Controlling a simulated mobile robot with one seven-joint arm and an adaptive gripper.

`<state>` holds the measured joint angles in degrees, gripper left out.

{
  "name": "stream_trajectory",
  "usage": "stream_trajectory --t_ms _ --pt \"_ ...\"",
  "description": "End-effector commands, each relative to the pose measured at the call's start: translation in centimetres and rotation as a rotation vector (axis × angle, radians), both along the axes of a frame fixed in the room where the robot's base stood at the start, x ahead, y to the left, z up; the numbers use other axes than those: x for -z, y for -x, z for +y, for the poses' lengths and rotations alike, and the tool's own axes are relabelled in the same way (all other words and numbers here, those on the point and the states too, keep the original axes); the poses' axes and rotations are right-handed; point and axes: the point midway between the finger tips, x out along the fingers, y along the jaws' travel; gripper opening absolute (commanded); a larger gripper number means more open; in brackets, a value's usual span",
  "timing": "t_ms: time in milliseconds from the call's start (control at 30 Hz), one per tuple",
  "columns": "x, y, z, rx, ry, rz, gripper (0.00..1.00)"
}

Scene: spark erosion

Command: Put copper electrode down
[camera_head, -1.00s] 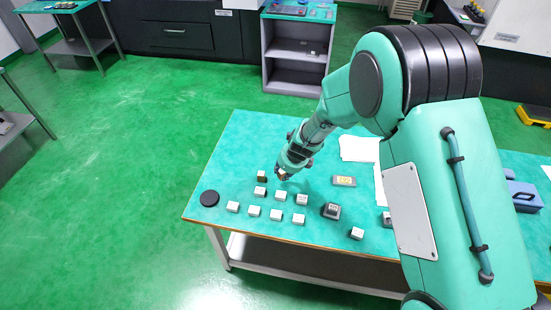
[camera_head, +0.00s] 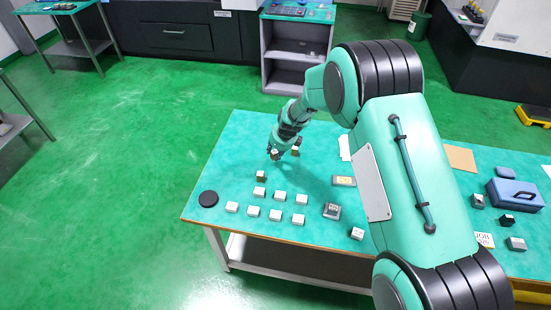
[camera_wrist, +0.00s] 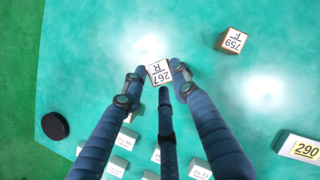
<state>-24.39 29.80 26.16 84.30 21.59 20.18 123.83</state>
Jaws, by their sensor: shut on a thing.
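The copper electrode (camera_wrist: 158,73) is a small block with a white top label reading 267 R and brownish edges. My gripper (camera_wrist: 160,78) is shut on it, with fingers at its left, right and near sides. In the head view my gripper (camera_head: 275,155) is over the left back part of the teal table (camera_head: 235,150). The fingers partly hide the block, and I cannot tell whether its underside touches the table.
A brown block (camera_head: 295,151), labelled 759 F in the wrist view (camera_wrist: 233,40), stands right of my gripper. Another brown block (camera_head: 261,175), several grey blocks (camera_head: 279,196) and a black disc (camera_head: 208,198) are nearer the front. Table left of my gripper is clear.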

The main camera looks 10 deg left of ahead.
Motion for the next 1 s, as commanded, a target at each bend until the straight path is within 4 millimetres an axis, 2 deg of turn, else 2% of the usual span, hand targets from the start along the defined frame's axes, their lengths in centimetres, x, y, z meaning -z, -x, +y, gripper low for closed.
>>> stream_trajectory --t_ms 267,600,1000 --pt "0.2 0.0 0.0 0.000 0.000 -0.001 0.00" --pt "3.3 0.0 0.0 0.000 0.000 -0.001 0.00" --pt "3.5 0.0 0.0 0.000 0.000 -0.001 0.00"
